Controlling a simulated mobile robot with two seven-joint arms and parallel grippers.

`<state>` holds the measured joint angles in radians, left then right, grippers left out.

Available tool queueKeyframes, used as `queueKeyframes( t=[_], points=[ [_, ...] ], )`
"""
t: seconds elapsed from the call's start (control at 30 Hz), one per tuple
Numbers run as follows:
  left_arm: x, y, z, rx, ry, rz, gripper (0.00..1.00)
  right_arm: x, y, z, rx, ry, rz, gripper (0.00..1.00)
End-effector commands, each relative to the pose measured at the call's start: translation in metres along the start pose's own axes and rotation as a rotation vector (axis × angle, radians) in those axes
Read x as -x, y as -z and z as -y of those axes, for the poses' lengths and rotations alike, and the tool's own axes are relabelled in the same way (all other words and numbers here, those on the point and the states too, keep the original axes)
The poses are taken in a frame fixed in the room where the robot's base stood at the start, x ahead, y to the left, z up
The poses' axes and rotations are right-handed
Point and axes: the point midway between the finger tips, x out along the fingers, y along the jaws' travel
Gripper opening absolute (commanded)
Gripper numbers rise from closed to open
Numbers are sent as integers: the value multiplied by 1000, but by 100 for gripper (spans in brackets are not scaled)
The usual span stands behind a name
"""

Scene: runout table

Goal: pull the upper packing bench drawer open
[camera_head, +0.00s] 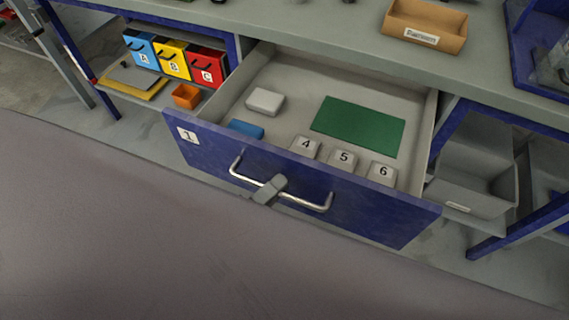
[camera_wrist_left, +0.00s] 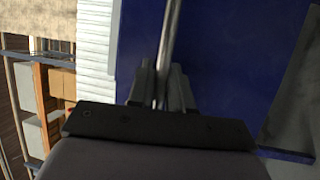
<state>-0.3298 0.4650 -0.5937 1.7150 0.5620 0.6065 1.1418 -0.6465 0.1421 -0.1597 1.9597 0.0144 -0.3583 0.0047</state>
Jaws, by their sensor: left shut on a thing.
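The upper packing bench drawer (camera_head: 190,150) has a dark blue front marked 1 and stands pulled well out from the bench. Its bar handle (camera_head: 318,206) is silver and runs across the front. My left gripper (camera_head: 271,187) is shut on the middle of this handle. In the left wrist view, the handle (camera_wrist_left: 168,45) passes between the two fingers of the left gripper (camera_wrist_left: 162,88), with the blue drawer front (camera_wrist_left: 225,60) behind. My right gripper is in neither view.
Inside the drawer lie a green mat (camera_head: 358,125), a white block (camera_head: 265,101), a blue block (camera_head: 246,129) and blocks numbered 4, 5 and 6. Lettered bins (camera_head: 173,59) stand left on a shelf. A grey bin (camera_head: 470,195) is right. A cardboard tray (camera_head: 425,24) sits on the benchtop.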

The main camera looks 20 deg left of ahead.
Motion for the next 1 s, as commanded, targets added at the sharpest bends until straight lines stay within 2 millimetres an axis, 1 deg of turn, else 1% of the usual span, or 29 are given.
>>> queueKeyframes(
  t=[0.03,0.1,0.23,0.4,0.7,0.73,0.77,1.0],
  points=[
    [7,-2,-2,0,2,-1,0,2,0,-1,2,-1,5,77],
    [14,-5,-4,0,2,-1,0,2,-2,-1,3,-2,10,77],
    [23,-8,-5,-1,1,-1,0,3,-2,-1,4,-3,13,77],
    [28,-10,-6,-2,-2,-2,0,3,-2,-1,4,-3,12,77],
    [28,-10,-6,-2,-2,-2,0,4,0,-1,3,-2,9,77],
    [28,-10,-6,-2,-2,-2,23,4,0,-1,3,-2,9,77],
    [28,-10,-6,-2,-2,-2,25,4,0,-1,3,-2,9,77],
    [28,-11,-6,-1,-1,-1,25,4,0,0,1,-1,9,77]
  ],
)
